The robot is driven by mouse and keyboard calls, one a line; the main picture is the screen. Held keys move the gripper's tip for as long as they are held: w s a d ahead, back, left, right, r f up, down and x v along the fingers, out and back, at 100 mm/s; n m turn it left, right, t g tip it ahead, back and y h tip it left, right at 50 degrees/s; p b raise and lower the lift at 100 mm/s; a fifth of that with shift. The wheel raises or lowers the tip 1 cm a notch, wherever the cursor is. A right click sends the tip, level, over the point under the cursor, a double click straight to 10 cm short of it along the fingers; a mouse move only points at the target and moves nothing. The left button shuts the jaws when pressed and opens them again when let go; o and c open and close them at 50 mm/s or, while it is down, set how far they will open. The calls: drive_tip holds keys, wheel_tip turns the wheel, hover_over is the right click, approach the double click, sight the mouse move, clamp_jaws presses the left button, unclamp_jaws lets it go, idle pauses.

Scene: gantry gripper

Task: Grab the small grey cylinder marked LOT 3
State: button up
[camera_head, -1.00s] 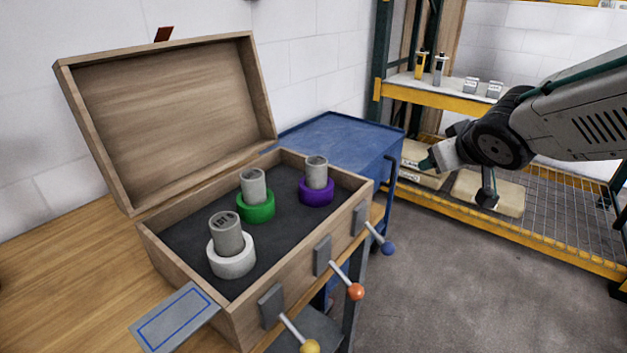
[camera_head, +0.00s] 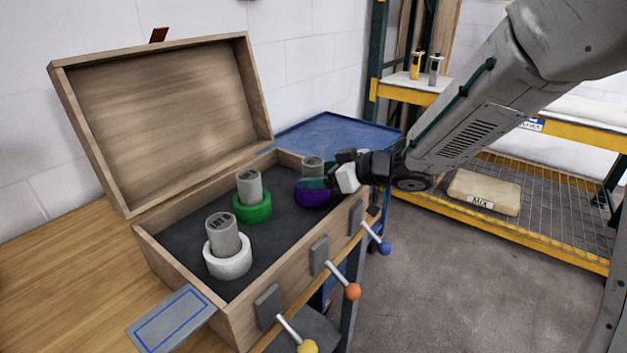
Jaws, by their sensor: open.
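Three small grey cylinders stand upright in coloured ring holders inside the open wooden box (camera_head: 190,300). The front cylinder (camera_head: 224,238) sits in a white ring (camera_head: 229,265); its top bears dark lettering, too small to read surely. The middle cylinder (camera_head: 250,187) is in a green ring (camera_head: 252,209). The far right cylinder (camera_head: 312,165) is in a purple ring (camera_head: 312,196). I cannot read LOT 3 on any of them. My gripper (camera_head: 322,178) is open, over the box's right end, and partly covers the far right cylinder. I cannot tell whether they touch.
The box's lid (camera_head: 170,120) stands open at the back. Levers with yellow, orange and blue (camera_head: 384,248) knobs stick out of its front. A blue cart (camera_head: 335,133) stands behind. A rack (camera_head: 545,245) at right holds a packet marked MIX (camera_head: 484,192). A blue-outlined plate (camera_head: 170,318) lies at front left.

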drive_tip(key=shift+x, duration=1.15)
drive_tip(key=c, duration=1.4)
drive_tip(key=shift+r, duration=0.1)
